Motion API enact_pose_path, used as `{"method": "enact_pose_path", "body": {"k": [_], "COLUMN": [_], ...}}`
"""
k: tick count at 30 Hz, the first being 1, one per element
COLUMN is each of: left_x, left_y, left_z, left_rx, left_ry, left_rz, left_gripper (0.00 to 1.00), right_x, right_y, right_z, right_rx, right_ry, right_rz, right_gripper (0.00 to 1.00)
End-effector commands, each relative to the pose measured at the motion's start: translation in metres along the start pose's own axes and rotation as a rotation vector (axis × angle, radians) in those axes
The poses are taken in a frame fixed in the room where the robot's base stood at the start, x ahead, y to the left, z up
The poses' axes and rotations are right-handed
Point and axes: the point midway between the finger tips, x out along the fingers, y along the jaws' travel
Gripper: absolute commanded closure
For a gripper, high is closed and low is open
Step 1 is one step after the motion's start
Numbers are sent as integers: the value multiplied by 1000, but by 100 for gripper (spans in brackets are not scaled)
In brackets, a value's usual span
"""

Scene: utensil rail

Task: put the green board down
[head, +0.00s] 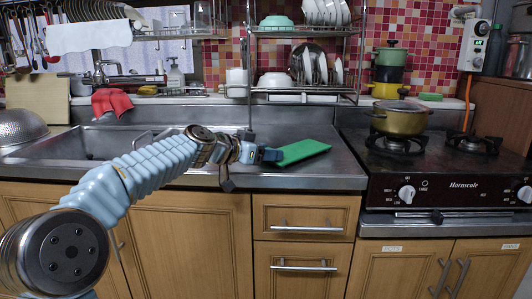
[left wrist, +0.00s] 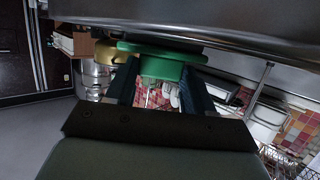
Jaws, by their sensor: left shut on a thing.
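The green board (head: 302,151) is at the counter strip between the sink and the stove, its flat face seen at a slant in the head view. My left gripper (head: 270,155) reaches in from the left and is shut on the board's left end. In the left wrist view the board (left wrist: 160,67) is between the two dark fingers of the left gripper (left wrist: 160,82). Whether the board touches the counter or hangs just above it, I cannot tell. My right gripper is not in view.
The steel counter (head: 325,174) has bare room around the board. The sink (head: 85,143) lies to the left. The stove (head: 440,170), with a brass pot (head: 402,119) on it, stands to the right. A dish rack (head: 305,92) stands behind.

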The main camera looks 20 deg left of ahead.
Motion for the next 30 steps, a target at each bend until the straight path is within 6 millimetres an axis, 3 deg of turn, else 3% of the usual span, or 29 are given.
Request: {"method": "enact_pose_path", "body": {"k": [5,6,11,22,30], "left_x": [0,0,0,-6,-63], "left_y": [0,0,0,-1,-1], "left_z": [1,1,1,0,2], "left_rx": [0,0,0,1,1], "left_ry": [1,0,0,1,3], "left_rz": [-1,0,0,-2,-6], "left_gripper": [85,44,22,22,22], "right_x": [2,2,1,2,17], "right_y": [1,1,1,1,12], "right_z": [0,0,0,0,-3], "right_rx": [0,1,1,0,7], "right_ry": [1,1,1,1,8], "right_rz": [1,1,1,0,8], "right_gripper": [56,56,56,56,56]}}
